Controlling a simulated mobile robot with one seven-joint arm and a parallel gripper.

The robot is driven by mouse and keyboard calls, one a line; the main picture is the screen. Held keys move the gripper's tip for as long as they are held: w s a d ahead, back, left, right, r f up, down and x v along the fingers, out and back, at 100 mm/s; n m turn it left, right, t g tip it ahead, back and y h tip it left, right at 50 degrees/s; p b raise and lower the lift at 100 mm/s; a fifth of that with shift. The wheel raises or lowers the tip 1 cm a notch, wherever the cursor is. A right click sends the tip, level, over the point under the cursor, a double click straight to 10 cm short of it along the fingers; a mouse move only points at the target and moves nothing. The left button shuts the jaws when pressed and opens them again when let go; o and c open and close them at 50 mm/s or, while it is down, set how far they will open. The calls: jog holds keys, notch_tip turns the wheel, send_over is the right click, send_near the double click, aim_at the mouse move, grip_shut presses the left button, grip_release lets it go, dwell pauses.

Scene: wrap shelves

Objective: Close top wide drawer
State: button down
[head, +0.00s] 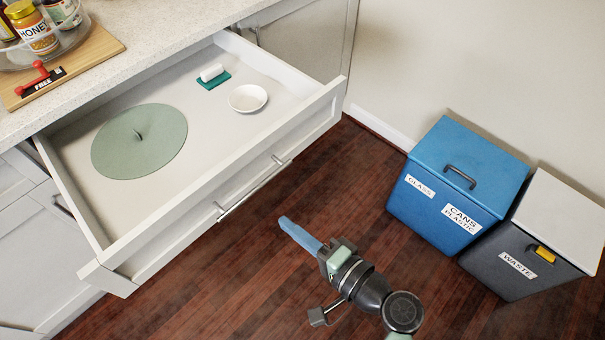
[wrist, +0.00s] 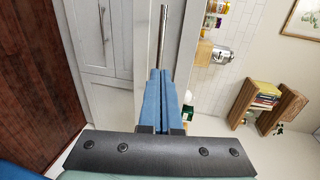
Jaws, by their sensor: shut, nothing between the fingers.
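The wide top drawer (head: 220,184) is pulled well out from under the counter, its white front facing my arm. A metal bar handle (head: 252,189) runs along its front; the handle also shows in the wrist view (wrist: 163,35). A green round lid (head: 140,150), a small white dish (head: 248,98) and a white item on a teal base (head: 213,74) lie inside. My gripper (head: 283,222) has blue fingers, shut and empty, in front of the drawer near the handle's right part. A gap shows between them in the head view. In the wrist view the fingertips (wrist: 160,75) point toward the drawer front.
A blue bin (head: 455,180) and a dark waste bin (head: 520,262) stand at the right by the wall. The counter (head: 150,60) holds a wooden board (head: 95,50) with jars. Wooden floor (head: 225,285) is clear before the drawer.

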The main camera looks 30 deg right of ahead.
aim_at(251, 196)
jog(key=x, duration=0.8)
jog(key=shift+w+a, duration=0.15)
jog(key=shift+w, duration=0.2)
